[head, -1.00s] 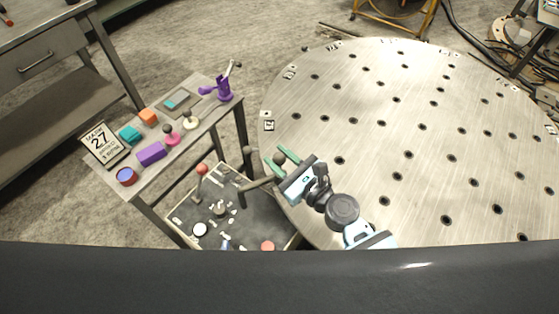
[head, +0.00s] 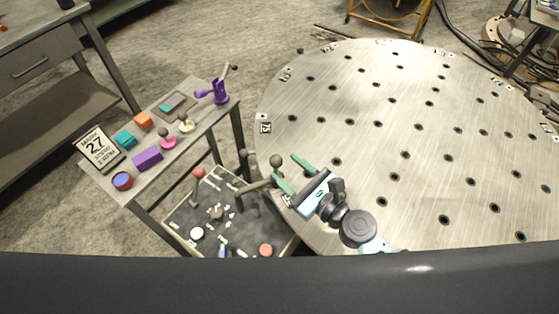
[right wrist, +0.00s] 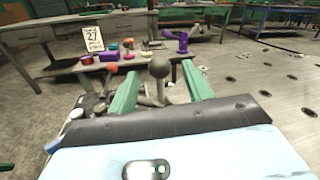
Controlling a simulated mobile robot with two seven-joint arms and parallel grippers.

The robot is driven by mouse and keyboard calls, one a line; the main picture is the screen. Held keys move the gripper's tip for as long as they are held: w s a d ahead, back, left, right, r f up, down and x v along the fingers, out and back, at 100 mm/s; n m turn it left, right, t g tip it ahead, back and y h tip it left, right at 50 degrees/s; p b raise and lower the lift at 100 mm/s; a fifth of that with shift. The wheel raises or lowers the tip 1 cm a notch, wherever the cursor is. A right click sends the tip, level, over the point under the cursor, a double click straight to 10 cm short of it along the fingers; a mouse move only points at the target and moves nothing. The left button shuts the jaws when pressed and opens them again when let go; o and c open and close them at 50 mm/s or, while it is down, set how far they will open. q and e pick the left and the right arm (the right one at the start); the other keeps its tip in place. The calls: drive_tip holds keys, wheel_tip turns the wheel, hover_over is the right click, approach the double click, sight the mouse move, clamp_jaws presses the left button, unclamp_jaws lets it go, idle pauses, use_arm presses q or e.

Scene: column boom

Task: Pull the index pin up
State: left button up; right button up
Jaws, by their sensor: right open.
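The index pin shows as a round grey-brown knob (head: 276,160) at the left edge of the big round plate (head: 400,130). In the right wrist view the knob (right wrist: 159,66) stands upright on a short stem, between the two green fingers and beyond them. My right gripper (head: 284,167) is open and empty, its fingers pointing at the knob from the lower right. The knob appears just ahead of the fingertips; I cannot tell whether it touches them. The foot of the pin is hidden.
A dark bar (head: 255,186) lies just left of the knob, by the plate's edge. A narrow bench (head: 205,125) with colored blocks and a sign (head: 98,149) stands at left. Below it is a tray (head: 180,217) of small parts. The plate's top is clear.

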drive_tip(key=shift+v, duration=1.6)
drive_tip(key=shift+s, duration=0.1)
